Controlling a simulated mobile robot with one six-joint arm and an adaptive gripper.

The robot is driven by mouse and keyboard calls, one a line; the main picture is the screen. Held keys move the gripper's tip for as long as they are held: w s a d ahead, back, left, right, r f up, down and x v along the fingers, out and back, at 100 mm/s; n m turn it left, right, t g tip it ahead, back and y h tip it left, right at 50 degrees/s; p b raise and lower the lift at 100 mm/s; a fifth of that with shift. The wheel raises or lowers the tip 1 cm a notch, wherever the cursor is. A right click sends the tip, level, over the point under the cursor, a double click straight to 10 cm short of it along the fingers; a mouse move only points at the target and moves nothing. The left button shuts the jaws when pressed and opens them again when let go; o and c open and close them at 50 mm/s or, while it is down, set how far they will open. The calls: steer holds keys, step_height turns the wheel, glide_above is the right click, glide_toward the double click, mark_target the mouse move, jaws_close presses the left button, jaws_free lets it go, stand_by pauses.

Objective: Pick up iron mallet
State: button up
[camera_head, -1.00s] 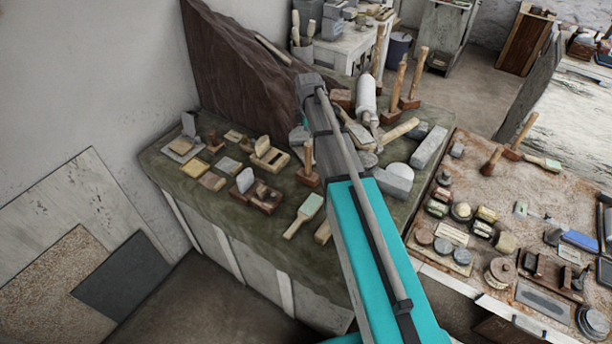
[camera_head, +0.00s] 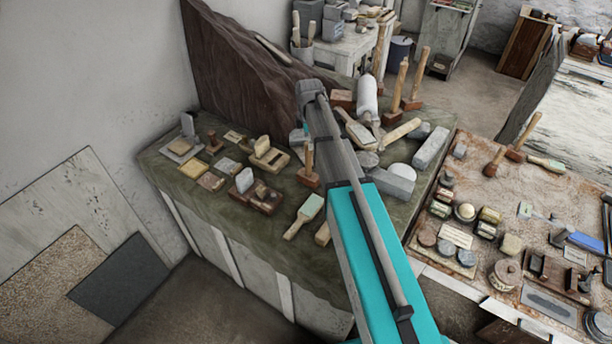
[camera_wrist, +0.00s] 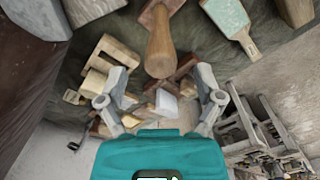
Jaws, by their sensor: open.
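A short mallet with an upright wooden handle and a reddish-brown head (camera_head: 308,178) stands on the green-topped bench. In the wrist view its handle (camera_wrist: 161,48) points toward the camera, just above and beyond my fingertips. I cannot tell whether its head is iron. Another wooden handle (camera_head: 400,131) lies near a grey block farther back on the bench. My gripper (camera_wrist: 160,92) is open and its fingers are apart, with nothing held between them. In the head view my arm hides most of the gripper.
The bench (camera_head: 240,250) holds several wooden blocks and tools close together, including a pale-bladed scraper (camera_head: 304,215). More upright mallets (camera_head: 398,85) stand behind. A dark rock slab (camera_head: 235,65) rises at the back left. A cluttered sandy table (camera_head: 480,190) is at right.

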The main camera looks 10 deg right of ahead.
steer(key=shift+f+b, duration=1.15)
steer(key=shift+f, duration=0.3)
steer(key=shift+c, duration=0.3)
jaws_close()
steer(key=shift+r+p, duration=0.25)
steer(key=shift+p, duration=0.1)
